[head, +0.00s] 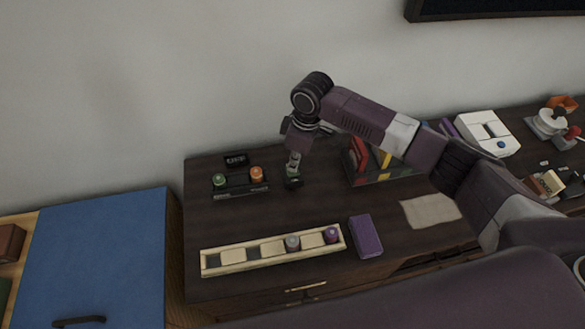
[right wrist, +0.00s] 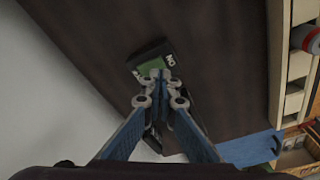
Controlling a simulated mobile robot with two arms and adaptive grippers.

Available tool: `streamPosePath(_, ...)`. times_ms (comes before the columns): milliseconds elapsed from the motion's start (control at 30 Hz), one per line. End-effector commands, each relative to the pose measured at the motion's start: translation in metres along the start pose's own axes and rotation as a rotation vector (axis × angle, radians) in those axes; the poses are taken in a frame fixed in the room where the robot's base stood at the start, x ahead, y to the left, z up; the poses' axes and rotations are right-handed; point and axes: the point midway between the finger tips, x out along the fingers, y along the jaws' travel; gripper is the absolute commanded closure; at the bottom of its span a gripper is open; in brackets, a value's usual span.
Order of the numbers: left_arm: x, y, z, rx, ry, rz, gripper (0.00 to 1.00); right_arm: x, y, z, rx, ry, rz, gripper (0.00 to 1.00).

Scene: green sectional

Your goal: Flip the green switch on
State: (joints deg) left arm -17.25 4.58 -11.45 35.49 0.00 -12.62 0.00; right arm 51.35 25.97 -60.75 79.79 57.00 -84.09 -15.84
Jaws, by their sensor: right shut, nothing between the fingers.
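The green switch (right wrist: 150,64) is a green rocker in a small black box, with white lettering at both ends; one end reads ON. It shows in the right wrist view just beyond my fingertips. I cannot tell which way the rocker is tilted. My right gripper (right wrist: 160,79) is shut and empty, its tips over the near edge of the rocker; whether they touch it I cannot tell. In the head view my right gripper (head: 293,172) points down at the small dark switch box (head: 294,184), which it partly hides. My left gripper is not in view.
Left of the switch stands a black holder (head: 240,188) with a green and an orange knob, a small dark display (head: 236,160) behind it. A pale wooden tray (head: 215,262) and a purple box (head: 366,236) lie in front. A colourful rack (head: 362,155) stands right.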

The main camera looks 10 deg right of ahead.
Motion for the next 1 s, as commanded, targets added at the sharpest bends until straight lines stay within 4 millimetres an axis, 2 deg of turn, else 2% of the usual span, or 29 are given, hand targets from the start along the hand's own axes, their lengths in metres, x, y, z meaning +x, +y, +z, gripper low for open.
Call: streamPosePath(1000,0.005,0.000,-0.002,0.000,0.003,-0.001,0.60,0.014,0.000,0.002,0.000,0.000,0.000,1.00)
